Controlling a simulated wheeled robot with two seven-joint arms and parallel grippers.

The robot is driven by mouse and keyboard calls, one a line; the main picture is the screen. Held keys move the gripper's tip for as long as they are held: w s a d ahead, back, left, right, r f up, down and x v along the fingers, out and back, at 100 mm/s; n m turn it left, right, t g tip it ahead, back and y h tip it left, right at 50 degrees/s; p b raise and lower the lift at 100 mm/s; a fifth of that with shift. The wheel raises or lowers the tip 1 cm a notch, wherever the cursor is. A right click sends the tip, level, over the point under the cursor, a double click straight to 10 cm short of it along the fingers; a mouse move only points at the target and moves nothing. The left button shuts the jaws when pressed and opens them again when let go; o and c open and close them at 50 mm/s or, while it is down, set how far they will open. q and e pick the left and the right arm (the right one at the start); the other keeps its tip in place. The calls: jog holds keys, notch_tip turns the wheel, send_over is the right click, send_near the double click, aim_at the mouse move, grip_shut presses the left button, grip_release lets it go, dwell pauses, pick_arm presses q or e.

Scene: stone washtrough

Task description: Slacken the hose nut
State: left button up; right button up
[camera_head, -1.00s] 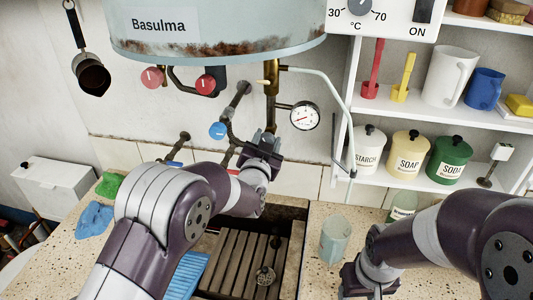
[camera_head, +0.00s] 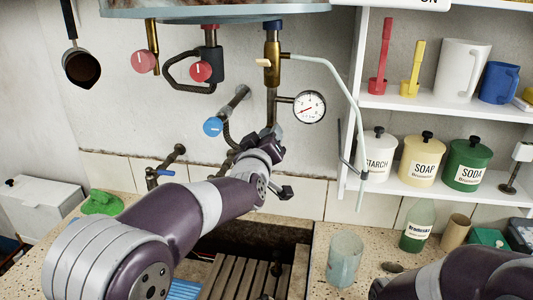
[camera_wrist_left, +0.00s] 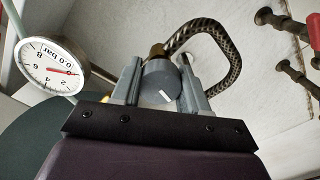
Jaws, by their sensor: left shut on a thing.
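My left gripper (camera_head: 273,133) is at the lower end of the brass pipe (camera_head: 272,75), below and left of the pressure gauge (camera_head: 309,107). In the left wrist view its two fingers (camera_wrist_left: 160,85) are shut on a grey round nut (camera_wrist_left: 160,82) with a white mark on its face. A braided hose (camera_wrist_left: 232,50) loops behind the nut. A brass fitting (camera_wrist_left: 157,50) shows just beyond it. Where the hose meets the nut is hidden.
Red knobs (camera_head: 201,71) and a blue knob (camera_head: 213,127) stand out left of the brass pipe. A pale tube (camera_head: 340,80) hangs right of the gauge. Shelves (camera_head: 445,105) with jars are at right. A glass (camera_head: 344,258) and green bottle (camera_head: 418,226) stand on the counter.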

pick_arm(q)
jog(key=n+b, duration=0.2)
jog(key=shift+f+n+b, duration=0.25)
jog(key=shift+n+b, duration=0.1)
jog(key=shift+n, duration=0.05)
jog(key=n+b, duration=0.2)
jog(key=shift+r+n, duration=0.1)
jog(key=shift+n, duration=0.3)
jog(key=n+b, duration=0.1)
jog(key=n, duration=0.1)
jog(key=n+b, duration=0.1)
jog(key=shift+r+n, duration=0.2)
jog(key=shift+n, duration=0.2)
pick_arm(e)
notch_tip(320, 180, down, 8)
jog(key=shift+f, duration=0.1)
pick_arm(q)
jog(key=shift+r+n+b, duration=0.15)
jog(key=shift+n+b, duration=0.45)
jog(key=shift+n, duration=0.3)
pick_arm(e)
jog(key=shift+f, duration=0.35)
pick_arm(q)
jog(key=shift+r, duration=0.15)
